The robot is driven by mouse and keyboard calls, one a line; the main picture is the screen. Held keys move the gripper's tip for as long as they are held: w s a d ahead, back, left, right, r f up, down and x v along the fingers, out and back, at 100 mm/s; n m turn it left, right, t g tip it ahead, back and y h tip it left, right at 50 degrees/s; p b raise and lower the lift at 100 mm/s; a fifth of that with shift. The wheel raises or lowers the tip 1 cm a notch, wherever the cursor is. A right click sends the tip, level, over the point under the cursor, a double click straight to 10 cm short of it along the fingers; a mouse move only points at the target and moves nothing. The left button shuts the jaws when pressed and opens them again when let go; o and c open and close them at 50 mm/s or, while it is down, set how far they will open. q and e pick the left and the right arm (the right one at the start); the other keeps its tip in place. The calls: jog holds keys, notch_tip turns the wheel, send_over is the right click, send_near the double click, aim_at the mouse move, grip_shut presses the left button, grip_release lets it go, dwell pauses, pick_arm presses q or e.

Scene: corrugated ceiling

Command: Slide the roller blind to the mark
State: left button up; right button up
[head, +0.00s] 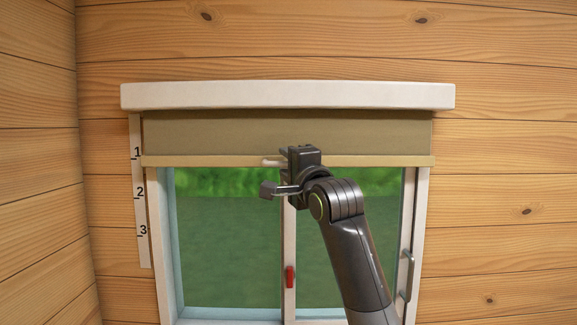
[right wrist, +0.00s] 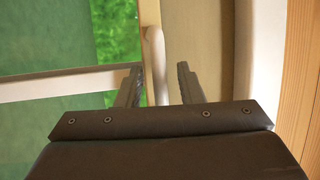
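The olive roller blind (head: 215,132) hangs under the white top box, partly lowered over the window. Its pale bottom bar (head: 370,161) is about level with mark 1 on the white scale strip (head: 141,215), which carries marks 1, 2 and 3. A small whitish handle (head: 270,162) sits at the middle of the bar. My right gripper (head: 277,171) is at this handle. In the right wrist view its two fingers (right wrist: 160,84) stand apart, with the handle (right wrist: 154,58) between them and gaps beside it. My left gripper is not in view.
The white top box (head: 290,95) juts out above the blind. Below is the window frame (head: 160,240) with a red latch (head: 290,277) on the middle post and a grey handle (head: 408,275) at the right. Wooden walls surround it.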

jog(key=shift+s+d+f, duration=0.1)
jog(key=shift+s+f, duration=0.05)
jog(key=shift+s, duration=0.1)
jog(key=b+v, duration=0.7)
jog(key=v, duration=1)
